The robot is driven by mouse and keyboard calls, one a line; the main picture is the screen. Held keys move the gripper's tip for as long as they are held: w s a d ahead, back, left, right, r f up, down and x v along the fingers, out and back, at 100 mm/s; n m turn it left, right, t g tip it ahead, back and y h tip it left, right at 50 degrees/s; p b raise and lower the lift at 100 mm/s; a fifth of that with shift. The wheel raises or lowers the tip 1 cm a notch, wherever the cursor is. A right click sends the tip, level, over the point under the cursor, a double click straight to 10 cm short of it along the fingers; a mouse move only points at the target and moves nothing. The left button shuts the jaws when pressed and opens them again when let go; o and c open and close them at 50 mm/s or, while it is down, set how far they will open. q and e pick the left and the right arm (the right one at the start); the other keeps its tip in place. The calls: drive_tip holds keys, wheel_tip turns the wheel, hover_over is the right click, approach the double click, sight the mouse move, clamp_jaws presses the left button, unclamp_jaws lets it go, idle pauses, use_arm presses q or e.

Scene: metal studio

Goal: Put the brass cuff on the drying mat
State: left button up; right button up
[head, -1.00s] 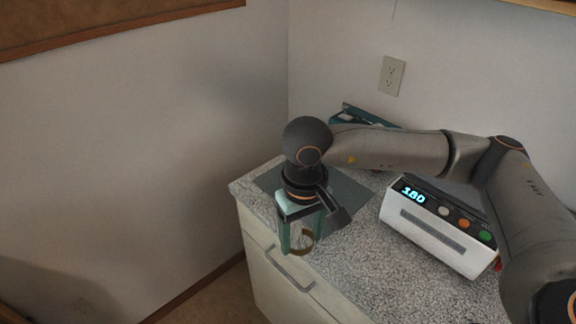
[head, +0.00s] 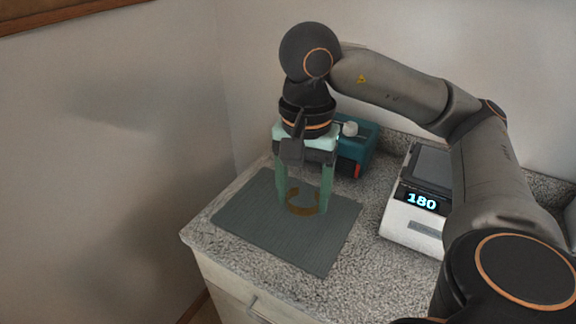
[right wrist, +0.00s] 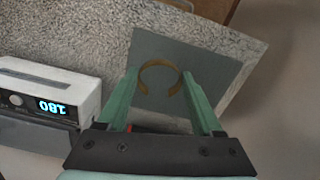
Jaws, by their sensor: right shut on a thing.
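The brass cuff (head: 303,209), an open brown-gold ring, is between the green fingers of my right gripper (head: 304,207), over the drying mat. My right gripper is shut on the cuff; the right wrist view also shows the cuff (right wrist: 160,66) between the fingertips (right wrist: 160,88). The drying mat (head: 310,250) is a flat grey-green sheet on the counter, and it shows in the right wrist view (right wrist: 210,70). I cannot tell whether the cuff touches the mat. My left gripper is not in view.
A white device with a lit "180" display (head: 417,220) stands right of the mat. A teal and black box (head: 358,150) stands behind it, near the wall. The speckled counter (head: 240,215) ends at the left and front edges close to the mat.

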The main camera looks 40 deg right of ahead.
drive_tip(key=s+d+m, duration=0.1)
drive_tip(key=s+m, duration=0.1)
drive_tip(key=b, duration=0.2)
hover_over(276, 208)
drive_tip(key=f, duration=0.8)
drive_tip(key=shift+s+f, duration=0.3)
drive_tip(key=shift+f, duration=0.05)
drive_tip(key=f, duration=0.3)
drive_tip(key=shift+w+f, duration=0.3)
drive_tip(key=shift+f, duration=0.1)
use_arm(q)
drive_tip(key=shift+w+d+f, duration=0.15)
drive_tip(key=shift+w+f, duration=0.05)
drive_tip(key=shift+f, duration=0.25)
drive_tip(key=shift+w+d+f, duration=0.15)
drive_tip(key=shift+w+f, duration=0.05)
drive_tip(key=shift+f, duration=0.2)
use_arm(e)
drive_tip(key=shift+f, duration=0.2)
drive_tip(key=o, duration=1.3)
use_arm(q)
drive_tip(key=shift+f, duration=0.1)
use_arm(e)
drive_tip(key=shift+o, duration=0.2)
